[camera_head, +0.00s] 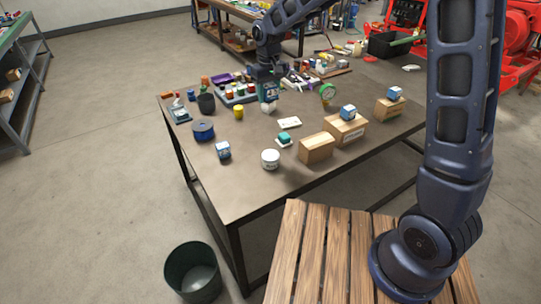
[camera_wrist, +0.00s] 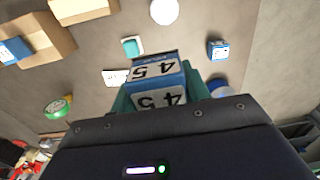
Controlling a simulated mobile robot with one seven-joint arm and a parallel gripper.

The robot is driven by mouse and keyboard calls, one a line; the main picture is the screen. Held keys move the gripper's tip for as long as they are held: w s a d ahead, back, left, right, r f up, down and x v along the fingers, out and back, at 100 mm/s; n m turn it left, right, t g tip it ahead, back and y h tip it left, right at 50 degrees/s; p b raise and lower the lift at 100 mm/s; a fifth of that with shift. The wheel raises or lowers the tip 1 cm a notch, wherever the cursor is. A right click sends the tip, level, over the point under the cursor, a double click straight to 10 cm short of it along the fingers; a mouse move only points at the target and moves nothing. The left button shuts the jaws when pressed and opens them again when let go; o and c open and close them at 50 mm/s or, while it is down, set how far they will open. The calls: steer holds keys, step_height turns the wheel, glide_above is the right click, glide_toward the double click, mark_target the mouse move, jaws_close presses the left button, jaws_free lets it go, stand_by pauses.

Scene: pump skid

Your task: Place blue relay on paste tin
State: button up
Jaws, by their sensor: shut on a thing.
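The blue relay (camera_wrist: 160,72), a blue block with white "45" labels, sits between the teal fingers of my gripper (camera_wrist: 158,92) in the wrist view. My gripper (camera_head: 268,96) is shut on it over the far middle of the table in the head view; the relay is hard to make out there. A white round tin (camera_head: 270,159), which looks like the paste tin, stands upright near the table's front edge. It also shows at the top of the wrist view (camera_wrist: 164,11). The tin's top looks bare, and the relay is well apart from it.
A teal block (camera_head: 285,138), a cardboard box (camera_head: 316,148) and a blue-and-white box (camera_head: 223,150) stand near the tin. More cardboard boxes (camera_head: 345,130) bear blue blocks on the right. A blue spool (camera_head: 203,131) and a yellow can (camera_head: 239,112) are to the left.

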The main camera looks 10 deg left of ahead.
glide_above(270, 155)
step_height(270, 155, down, 20)
steer(key=shift+w+f, duration=0.1)
stand_by(0.6)
steer(key=shift+f, duration=0.1)
steer(key=o, duration=1.1)
steer(key=shift+c, duration=0.2)
step_height(270, 155, up, 12)
